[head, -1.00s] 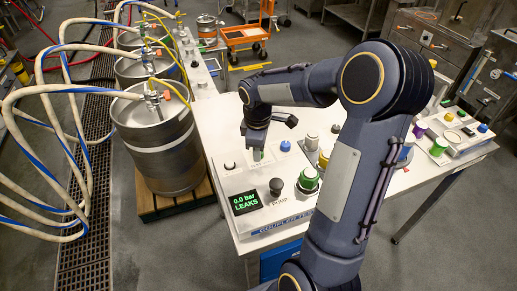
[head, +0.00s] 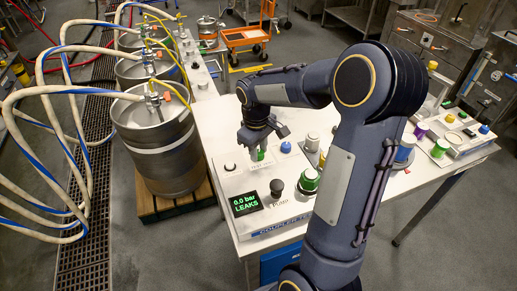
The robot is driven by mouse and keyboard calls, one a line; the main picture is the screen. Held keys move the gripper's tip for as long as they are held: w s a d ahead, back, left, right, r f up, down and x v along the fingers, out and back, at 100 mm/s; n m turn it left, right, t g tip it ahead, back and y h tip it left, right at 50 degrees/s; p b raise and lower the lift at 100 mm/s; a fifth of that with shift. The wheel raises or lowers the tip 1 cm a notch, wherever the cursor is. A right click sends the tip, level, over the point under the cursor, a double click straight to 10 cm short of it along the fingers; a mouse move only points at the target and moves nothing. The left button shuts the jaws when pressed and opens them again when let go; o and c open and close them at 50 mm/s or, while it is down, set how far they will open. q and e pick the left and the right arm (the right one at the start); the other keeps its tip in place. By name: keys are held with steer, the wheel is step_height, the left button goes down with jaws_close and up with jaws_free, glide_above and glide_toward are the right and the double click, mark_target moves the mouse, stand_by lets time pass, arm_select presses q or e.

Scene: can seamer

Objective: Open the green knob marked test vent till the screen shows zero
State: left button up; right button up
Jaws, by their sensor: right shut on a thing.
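The coupler tester (head: 243,230) is a pale panel at the front of the white table. Its dark screen (head: 246,203) reads "0.0 bar LEAKS" in green. A small green knob (head: 259,155) stands at the back of the panel, mostly hidden under my right gripper (head: 259,149). The right gripper points down from above and is shut on the green knob. The label by the knob is too small to read surely. My left gripper is not in view.
Steel kegs (head: 157,145) with looped hoses stand to the left. My right arm covers much of the table's middle.

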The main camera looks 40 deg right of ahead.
steer(key=o, duration=1)
steer(key=r, duration=0.7)
steer(key=shift+a+r, duration=0.2)
steer(key=shift+r, duration=0.25)
